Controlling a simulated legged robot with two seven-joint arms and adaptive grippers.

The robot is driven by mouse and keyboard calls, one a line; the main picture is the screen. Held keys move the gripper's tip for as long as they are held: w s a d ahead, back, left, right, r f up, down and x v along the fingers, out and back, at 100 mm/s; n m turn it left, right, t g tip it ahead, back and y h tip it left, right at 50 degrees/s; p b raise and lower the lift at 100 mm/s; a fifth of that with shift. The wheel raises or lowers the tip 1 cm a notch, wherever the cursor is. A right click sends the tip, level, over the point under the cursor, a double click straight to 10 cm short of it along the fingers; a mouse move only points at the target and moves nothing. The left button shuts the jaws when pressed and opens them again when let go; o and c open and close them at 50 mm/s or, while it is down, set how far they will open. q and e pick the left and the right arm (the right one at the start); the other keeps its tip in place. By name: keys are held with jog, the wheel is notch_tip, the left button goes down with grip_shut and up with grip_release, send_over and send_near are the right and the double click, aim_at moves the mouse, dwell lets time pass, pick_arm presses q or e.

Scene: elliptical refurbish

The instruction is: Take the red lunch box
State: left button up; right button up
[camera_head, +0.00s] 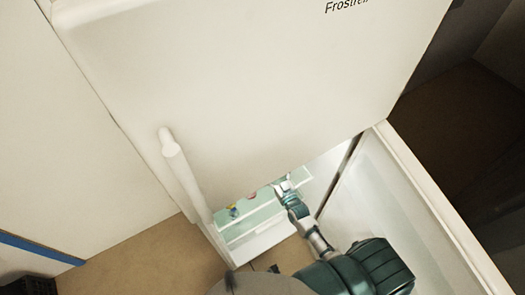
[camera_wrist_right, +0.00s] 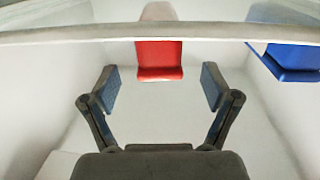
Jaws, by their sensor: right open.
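In the right wrist view the red lunch box (camera_wrist_right: 159,60) stands upright straight ahead of my right gripper (camera_wrist_right: 160,87), near the top middle. A pale bar crosses in front of it, and the part above the bar looks washed out. My right gripper is open and empty, its two fingers spread on either side of the box's line and apart from it. In the head view my right gripper (camera_head: 283,186) reaches into the lower fridge compartment, partly under the upper door's edge. A small red patch shows beside it there, too small to identify. My left gripper is not in view.
A blue box (camera_wrist_right: 292,60) stands to the right of the red one. The pale bar (camera_wrist_right: 60,36) runs across the wrist view. The white upper fridge door (camera_head: 250,80) with its handle (camera_head: 180,175) overhangs the opening; the open lower door (camera_head: 425,200) is at right.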

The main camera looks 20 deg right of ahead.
jog(key=w, duration=0.4)
jog(key=shift+w+a+r+p, duration=0.1)
jog(key=shift+a+r+p, duration=0.05)
jog(key=shift+a+p, duration=0.15)
jog(key=shift+w+d, duration=0.1)
jog(key=shift+w, duration=0.4)
jog(key=shift+d, duration=0.2)
jog(key=shift+d, duration=0.1)
jog(key=c, duration=1.5)
jog(key=shift+a, duration=0.25)
jog(key=shift+c, duration=0.7)
